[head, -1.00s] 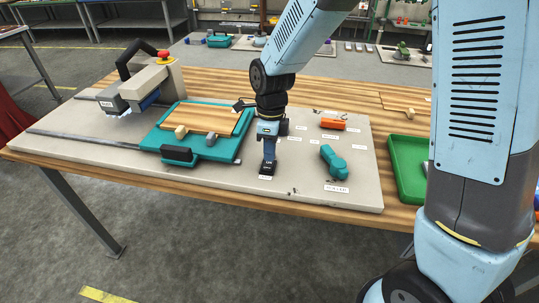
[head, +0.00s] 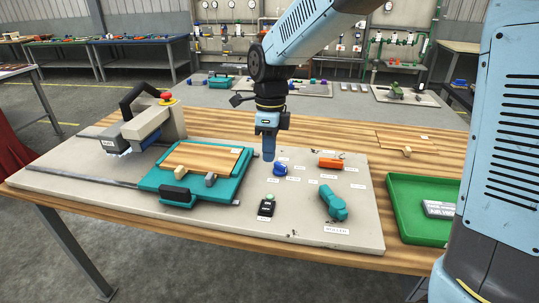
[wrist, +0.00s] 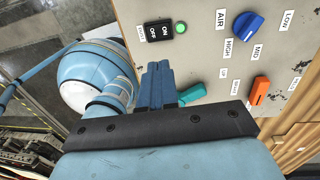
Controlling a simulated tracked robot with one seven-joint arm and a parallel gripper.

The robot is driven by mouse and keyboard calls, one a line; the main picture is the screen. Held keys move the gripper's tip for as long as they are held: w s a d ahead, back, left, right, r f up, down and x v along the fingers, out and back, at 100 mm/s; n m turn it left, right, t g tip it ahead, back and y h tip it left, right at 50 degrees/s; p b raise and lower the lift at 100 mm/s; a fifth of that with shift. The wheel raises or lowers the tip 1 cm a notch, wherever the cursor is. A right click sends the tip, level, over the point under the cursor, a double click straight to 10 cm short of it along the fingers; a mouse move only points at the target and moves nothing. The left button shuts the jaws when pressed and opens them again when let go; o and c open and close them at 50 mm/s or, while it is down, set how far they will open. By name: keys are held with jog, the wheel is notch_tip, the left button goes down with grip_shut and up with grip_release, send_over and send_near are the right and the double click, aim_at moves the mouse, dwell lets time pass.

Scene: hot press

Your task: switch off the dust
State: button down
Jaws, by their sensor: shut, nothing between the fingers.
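A black rocker switch (head: 266,208) marked ON and OFF stands on the grey panel, with a round green lamp (head: 269,197) beside it. In the wrist view the switch (wrist: 152,33) and its bright green lamp (wrist: 180,28) are at the top. The small label next to the switch is too small to read, and I cannot tell which way the rocker is pressed. My gripper (head: 268,156) points down, shut and empty, above the panel and behind the switch, apart from it. Its closed blue fingers (wrist: 158,72) show in the wrist view.
A blue knob (head: 279,170), an orange lever (head: 330,163) and a teal handle (head: 334,203) labelled ROLLER are on the panel. The teal press bed (head: 160,180) with a wooden board is left. A green tray (head: 405,216) is at right.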

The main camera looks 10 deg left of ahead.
aim_at(266, 209)
jog(key=shift+s+a, duration=0.1)
jog(key=shift+s, duration=0.1)
jog(key=shift+s+a, duration=0.1)
jog(key=shift+s, duration=0.25)
jog(key=shift+s, duration=0.15)
dwell(0.4)
jog(key=shift+f, duration=0.1)
jog(key=f, duration=0.4)
jog(key=s+f, duration=0.1)
jog(key=f, duration=0.8)
jog(key=shift+s+f, duration=0.15)
jog(key=shift+s, duration=0.2)
jog(key=shift+f, duration=0.15)
jog(key=shift+s+f, duration=0.15)
